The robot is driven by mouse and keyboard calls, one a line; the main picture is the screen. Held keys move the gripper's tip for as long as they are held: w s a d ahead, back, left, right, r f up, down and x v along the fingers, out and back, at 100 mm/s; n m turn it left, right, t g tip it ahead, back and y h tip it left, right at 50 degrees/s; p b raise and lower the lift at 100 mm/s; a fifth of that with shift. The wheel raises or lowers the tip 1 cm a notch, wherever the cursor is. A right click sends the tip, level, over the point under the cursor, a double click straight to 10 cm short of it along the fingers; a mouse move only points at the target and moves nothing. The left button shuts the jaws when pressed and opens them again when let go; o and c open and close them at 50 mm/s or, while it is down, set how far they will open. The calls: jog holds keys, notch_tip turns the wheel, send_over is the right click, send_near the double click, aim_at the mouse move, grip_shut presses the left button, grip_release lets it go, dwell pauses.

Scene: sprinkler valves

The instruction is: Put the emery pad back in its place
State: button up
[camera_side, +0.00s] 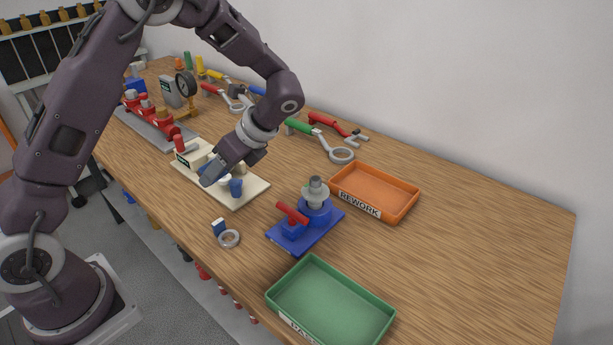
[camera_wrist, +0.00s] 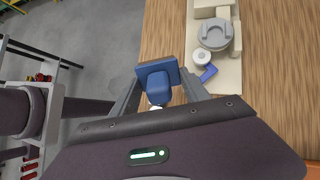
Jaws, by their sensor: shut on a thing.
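My gripper (camera_wrist: 157,88) is shut on a blue piece (camera_wrist: 158,70) with a flat rectangular head and a narrower stem. A small white part shows near its base. I cannot tell for certain whether this is the emery pad. In the side view my gripper (camera_side: 208,179) points down at the near left part of a cream board (camera_side: 247,195); its fingers mostly hide the held piece there. In the wrist view the held piece is left of the cream board (camera_wrist: 229,80), which carries a grey round part (camera_wrist: 215,35), a white ring (camera_wrist: 202,57) and a small blue part (camera_wrist: 208,73).
A small blue-and-white block (camera_side: 218,227) and a grey ring (camera_side: 229,239) lie near the front edge. A blue fixture (camera_side: 318,225), an orange REWORK tray (camera_side: 405,207) and a green tray (camera_side: 345,310) stand to the right. A red-valve manifold (camera_side: 150,115) is left. The far right is clear.

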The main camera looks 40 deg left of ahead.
notch_tip(320, 180, down, 2)
jog(key=w+d+f+n+h, duration=0.1)
jog(key=w+d+n+h, duration=0.15)
jog(key=n+h, duration=0.2)
jog(key=r+n+t+h, duration=0.25)
jog(key=n+t, duration=0.25)
jog(key=n, duration=0.6)
send_over(309, 174)
jog(key=s, duration=0.1)
notch_tip(309, 174, down, 10)
jog(key=shift+w+f, duration=0.15)
jog(key=shift+f, duration=0.05)
jog(key=o, duration=1.7)
jog(key=shift+c, duration=0.2)
jog(key=shift+r, duration=0.1)
